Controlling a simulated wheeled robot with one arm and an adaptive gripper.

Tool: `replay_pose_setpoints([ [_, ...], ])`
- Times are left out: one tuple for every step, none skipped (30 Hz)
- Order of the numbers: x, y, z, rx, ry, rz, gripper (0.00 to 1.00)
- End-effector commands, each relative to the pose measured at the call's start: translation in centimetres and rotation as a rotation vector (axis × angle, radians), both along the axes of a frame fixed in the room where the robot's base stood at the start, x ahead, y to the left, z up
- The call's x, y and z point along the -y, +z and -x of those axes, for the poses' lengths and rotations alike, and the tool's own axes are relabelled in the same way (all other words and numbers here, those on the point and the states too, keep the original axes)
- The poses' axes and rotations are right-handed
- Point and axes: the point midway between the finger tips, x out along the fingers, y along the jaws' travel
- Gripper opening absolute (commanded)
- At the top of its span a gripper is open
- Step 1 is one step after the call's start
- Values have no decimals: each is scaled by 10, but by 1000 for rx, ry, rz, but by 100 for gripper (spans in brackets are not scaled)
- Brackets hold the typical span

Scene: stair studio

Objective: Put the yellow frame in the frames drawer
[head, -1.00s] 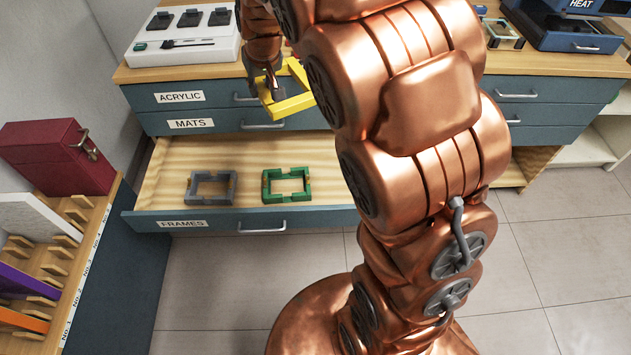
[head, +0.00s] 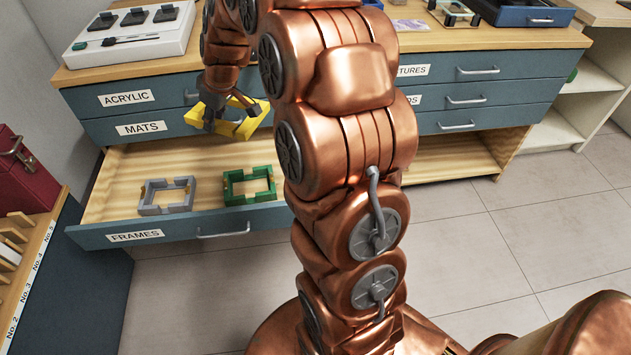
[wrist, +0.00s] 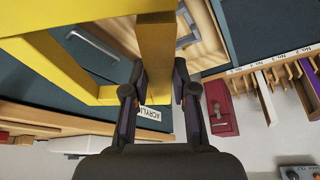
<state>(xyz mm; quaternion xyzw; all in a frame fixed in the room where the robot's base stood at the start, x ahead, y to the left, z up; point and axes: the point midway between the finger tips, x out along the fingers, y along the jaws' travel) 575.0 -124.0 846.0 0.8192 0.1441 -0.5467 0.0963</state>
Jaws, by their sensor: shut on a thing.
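The yellow frame (head: 238,127) is held by my gripper (head: 213,112) in front of the cabinet, above the rear part of the open frames drawer (head: 125,237). In the wrist view one bar of the yellow frame (wrist: 156,60) lies between the fingers of my gripper (wrist: 158,85), and the frame fills the upper left. The drawer is pulled out and labelled FRAMES. A grey frame (head: 149,208) and a green frame (head: 236,200) lie flat in it. My arm hides the drawer's right part.
The drawer's wooden floor (head: 125,185) is bare left of and behind the grey frame. Above are shut drawers labelled ACRYLIC (head: 126,98) and MATS (head: 140,128). A red box (head: 28,180) stands at the left.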

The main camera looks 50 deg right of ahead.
Motion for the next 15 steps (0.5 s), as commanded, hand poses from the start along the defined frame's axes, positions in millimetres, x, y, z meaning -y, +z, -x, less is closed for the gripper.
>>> replay_pose_setpoints([
  [14,-25,3,1,23,-2,0],
  [21,-33,5,1,43,-1,0],
  [30,-43,8,0,67,-2,0],
  [37,-50,10,1,85,-3,0],
  [44,-58,12,2,103,-2,0],
  [54,-69,16,2,129,0,0],
  [61,-77,18,2,146,-1,0],
  [68,-85,21,1,165,-1,0],
  [77,-96,26,-1,190,-3,0],
  [83,-104,29,-2,210,-3,0],
  [91,-111,33,-1,227,-3,0],
  [100,-121,37,0,250,0,0],
  [107,-128,40,1,268,1,0],
  [114,-136,44,1,286,0,0],
  [123,-146,49,1,309,0,0],
])
